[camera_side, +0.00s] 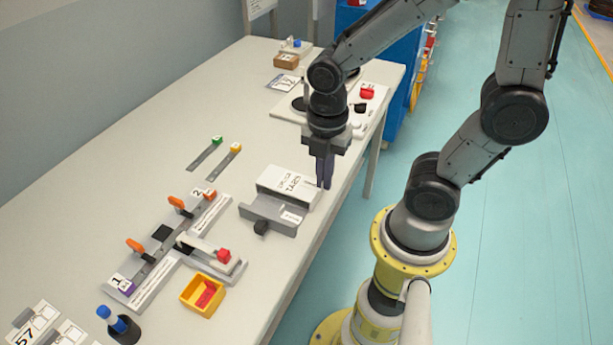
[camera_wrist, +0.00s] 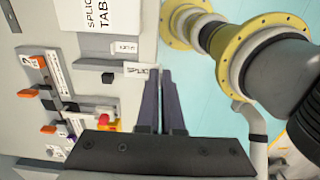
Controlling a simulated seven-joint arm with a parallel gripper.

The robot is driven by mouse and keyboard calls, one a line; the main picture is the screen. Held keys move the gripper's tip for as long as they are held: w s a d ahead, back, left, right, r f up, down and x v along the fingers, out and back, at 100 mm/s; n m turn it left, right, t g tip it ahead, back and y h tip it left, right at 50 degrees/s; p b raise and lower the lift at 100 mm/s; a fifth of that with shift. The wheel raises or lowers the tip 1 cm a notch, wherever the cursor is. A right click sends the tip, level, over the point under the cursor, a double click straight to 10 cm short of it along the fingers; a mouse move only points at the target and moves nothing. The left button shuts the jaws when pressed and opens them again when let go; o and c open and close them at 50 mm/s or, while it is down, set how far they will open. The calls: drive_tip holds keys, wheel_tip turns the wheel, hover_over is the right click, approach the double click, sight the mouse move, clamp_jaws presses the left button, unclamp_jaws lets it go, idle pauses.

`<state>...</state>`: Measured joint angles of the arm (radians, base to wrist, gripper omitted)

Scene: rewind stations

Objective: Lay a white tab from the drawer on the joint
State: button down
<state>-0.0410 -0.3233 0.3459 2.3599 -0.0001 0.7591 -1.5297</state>
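My gripper (camera_side: 325,186) points down at the right end of the white tab box (camera_side: 289,183). Its dark fingers (camera_wrist: 163,73) are close together with a narrow gap. No tab shows between them. The box's grey drawer (camera_side: 270,214), with a black knob (camera_side: 261,228), is at its front. In the wrist view the box (camera_wrist: 82,12) reads "SPLICE TAB". The joint itself is too small to make out.
A red-knobbed lever (camera_side: 223,255) stands by the rail. A yellow tray (camera_side: 188,292) holds something red. A blue-capped bottle (camera_side: 122,328) stands at the front left. Two strips (camera_side: 207,154) with green and yellow ends lie behind. The table between strips and box is clear.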

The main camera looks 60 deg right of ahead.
drive_tip(key=w+a+r+m, duration=0.3)
drive_tip(key=w+a+m, duration=0.1)
drive_tip(key=w+m, duration=0.5)
drive_tip(key=w+a+r+m, duration=0.3)
drive_tip(key=w+m, duration=0.5)
drive_tip(key=w, duration=0.3)
drive_tip(key=w+a+f, duration=0.3)
drive_tip(key=a+f, duration=0.1)
drive_tip(key=a, duration=0.2)
drive_tip(key=w+a+f+m, duration=0.1)
drive_tip(key=w+a+f, duration=0.3)
drive_tip(key=a, duration=0.3)
drive_tip(key=shift+w+a+f, duration=0.25)
drive_tip(key=shift+a+f, duration=0.05)
drive_tip(key=shift+f, duration=0.05)
drive_tip(key=shift+f, duration=2.9)
